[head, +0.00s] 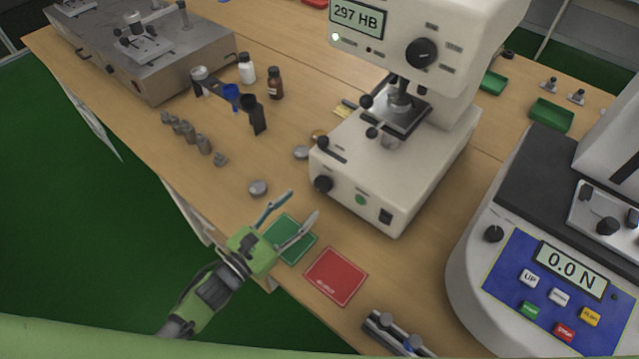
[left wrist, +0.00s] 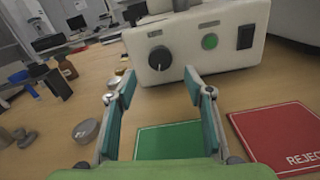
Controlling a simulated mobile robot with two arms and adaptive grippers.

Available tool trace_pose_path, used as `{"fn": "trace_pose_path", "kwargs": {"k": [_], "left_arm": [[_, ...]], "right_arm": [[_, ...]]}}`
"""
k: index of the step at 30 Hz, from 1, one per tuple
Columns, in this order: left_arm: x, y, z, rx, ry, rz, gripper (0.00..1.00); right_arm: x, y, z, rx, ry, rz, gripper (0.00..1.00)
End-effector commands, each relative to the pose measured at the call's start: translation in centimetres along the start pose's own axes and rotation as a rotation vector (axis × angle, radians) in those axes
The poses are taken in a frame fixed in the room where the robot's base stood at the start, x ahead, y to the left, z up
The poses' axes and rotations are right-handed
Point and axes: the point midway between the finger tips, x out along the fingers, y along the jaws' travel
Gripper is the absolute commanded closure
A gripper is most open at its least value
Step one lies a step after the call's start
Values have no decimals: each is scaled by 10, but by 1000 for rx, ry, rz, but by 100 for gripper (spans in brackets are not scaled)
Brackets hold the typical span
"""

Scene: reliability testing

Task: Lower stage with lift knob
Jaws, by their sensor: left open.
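The white hardness tester (head: 400,205) has a display reading 297 HB. Its stage (head: 400,118) sits under the head of the machine, close below the indenter. A round black knob (head: 323,184), which looks like the lift knob, is on the left of the base's front face. The knob also shows in the left wrist view (left wrist: 160,57). My left gripper (head: 304,204) is open and empty, in front of the base and short of the knob. In the left wrist view, the knob appears between and beyond the fingertips (left wrist: 159,76). My right gripper is not in view.
A green mat (head: 290,240) lies below my left gripper, with a red reject mat (head: 336,277) beside it. A metal disc (head: 258,188) and several small weights (head: 186,132) lie to the left. A force tester (head: 470,245) stands at the right.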

Motion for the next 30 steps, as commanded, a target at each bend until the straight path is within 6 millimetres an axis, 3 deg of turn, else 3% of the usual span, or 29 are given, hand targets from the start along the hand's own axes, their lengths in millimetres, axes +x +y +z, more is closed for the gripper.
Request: {"fn": "trace_pose_path", "kwargs": {"k": [6, 12, 26, 30], "left_arm": [[45, 1, 2, -1, -2, 1, 53], [72, 0, 1, -2, 0, 0, 53], [83, 0, 0, -1, 0, 0, 53], [83, 0, 0, -1, 0, 0, 89]], "right_arm": [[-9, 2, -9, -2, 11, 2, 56], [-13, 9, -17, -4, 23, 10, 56], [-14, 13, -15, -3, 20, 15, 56], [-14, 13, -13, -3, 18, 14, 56]]}}
